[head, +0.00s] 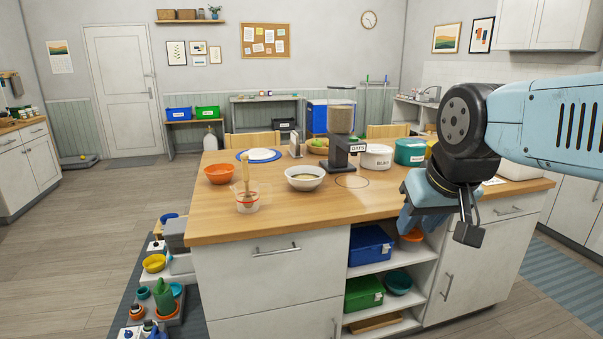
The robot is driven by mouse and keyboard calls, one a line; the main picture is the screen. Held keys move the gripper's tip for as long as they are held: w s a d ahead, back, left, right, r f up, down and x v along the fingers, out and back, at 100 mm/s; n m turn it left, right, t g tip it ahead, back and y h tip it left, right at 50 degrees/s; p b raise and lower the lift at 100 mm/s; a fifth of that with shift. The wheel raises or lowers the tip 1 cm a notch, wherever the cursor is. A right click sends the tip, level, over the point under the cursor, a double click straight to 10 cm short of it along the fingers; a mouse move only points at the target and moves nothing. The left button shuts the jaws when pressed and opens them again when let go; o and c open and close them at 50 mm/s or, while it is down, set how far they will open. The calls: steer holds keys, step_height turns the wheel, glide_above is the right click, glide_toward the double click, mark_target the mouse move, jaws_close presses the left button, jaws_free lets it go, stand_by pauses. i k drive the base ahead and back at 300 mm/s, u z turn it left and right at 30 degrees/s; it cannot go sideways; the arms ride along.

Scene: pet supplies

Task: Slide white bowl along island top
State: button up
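The white bowl (305,182) stands upright on the wooden island top (330,207), near the middle, with some light brown contents. A thin dark circle (352,182) is marked on the wood just to its right. My gripper (408,222) hangs at the right, in front of the island's front edge in the picture, well apart from the bowl. Its fingers are seen at an angle and partly hidden, so I cannot tell whether they are open. I see nothing held in it.
A grain dispenser (339,140) stands behind the circle. A white tub (376,158) and a green tub (410,152) stand to its right. Left of the bowl are a clear jug (246,201) with a wooden tool, an orange bowl (219,174) and a blue-rimmed plate (260,156).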

mark_target(304, 178)
steer(key=u, duration=0.8)
steer(key=i, duration=1.5)
steer(key=z, duration=0.05)
